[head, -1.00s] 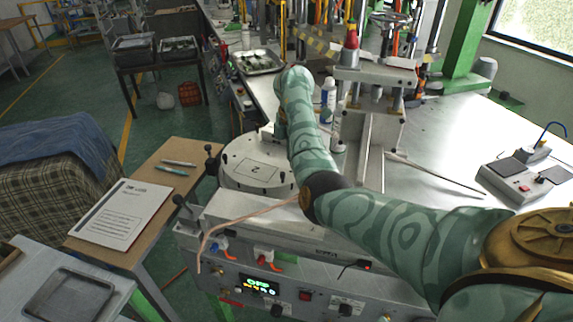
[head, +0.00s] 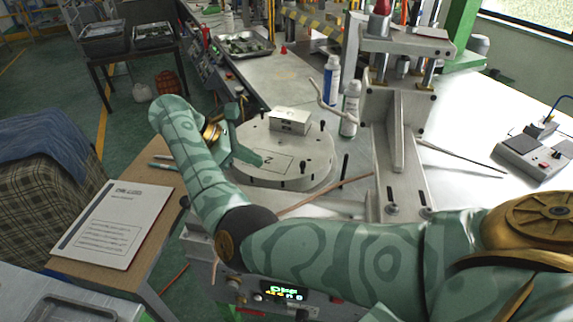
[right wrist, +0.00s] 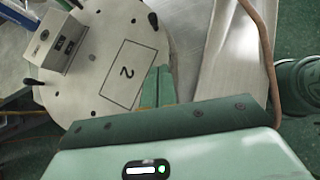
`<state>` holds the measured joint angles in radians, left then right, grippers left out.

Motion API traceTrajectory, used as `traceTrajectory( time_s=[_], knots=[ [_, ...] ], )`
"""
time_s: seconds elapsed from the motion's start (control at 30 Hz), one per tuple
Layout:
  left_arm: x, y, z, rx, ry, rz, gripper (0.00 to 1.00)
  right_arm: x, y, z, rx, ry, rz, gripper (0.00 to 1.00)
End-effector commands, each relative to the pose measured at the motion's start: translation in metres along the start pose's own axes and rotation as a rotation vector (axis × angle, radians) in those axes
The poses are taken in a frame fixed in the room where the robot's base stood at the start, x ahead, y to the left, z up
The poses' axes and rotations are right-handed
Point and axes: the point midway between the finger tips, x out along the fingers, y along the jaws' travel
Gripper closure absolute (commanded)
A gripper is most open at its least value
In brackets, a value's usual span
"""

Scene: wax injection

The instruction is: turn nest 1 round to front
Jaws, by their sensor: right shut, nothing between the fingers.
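The round pale turntable (head: 318,170) lies flat on the machine, with a plate marked "2" (head: 270,163) on its near left part. A metal block (head: 290,120) sits on its far side; it also shows in the right wrist view (right wrist: 58,42). No "1" mark is legible. My right gripper (head: 258,160) is at the turntable's left side, by the "2" plate. In the right wrist view its fingers (right wrist: 158,86) are together and empty, over the rim beside the plate. I cannot tell whether they touch the turntable. My left gripper is out of view.
Small dark pegs (head: 323,127) stand up around the turntable. Two bottles (head: 349,108) and a metal press column (head: 395,150) stand to its right. A thin copper-coloured tube (head: 325,190) crosses in front.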

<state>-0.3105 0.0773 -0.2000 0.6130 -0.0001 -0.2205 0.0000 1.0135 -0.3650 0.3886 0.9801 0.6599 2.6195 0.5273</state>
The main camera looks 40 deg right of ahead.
Motion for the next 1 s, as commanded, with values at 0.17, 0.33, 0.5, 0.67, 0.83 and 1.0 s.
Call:
traceTrajectory(
  time_s=[0.17,0.33,0.5,0.67,0.83,1.0],
  knots=[
    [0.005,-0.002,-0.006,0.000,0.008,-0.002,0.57,0.043,0.000,0.000,0.000,-0.004,-0.002,1.00],
    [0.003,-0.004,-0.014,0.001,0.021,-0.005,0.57,0.070,0.000,0.008,0.002,-0.001,0.000,1.00],
    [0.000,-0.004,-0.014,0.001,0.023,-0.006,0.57,0.084,0.000,0.023,0.000,-0.001,0.001,1.00],
    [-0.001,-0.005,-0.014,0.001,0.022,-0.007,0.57,0.090,0.000,0.027,-0.001,0.000,0.001,1.00],
    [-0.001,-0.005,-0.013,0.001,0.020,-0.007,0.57,0.091,0.000,0.027,-0.002,0.001,0.001,1.00],
    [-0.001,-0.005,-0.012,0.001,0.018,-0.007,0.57,0.091,0.000,0.027,-0.002,0.001,0.001,1.00]
  ],
)
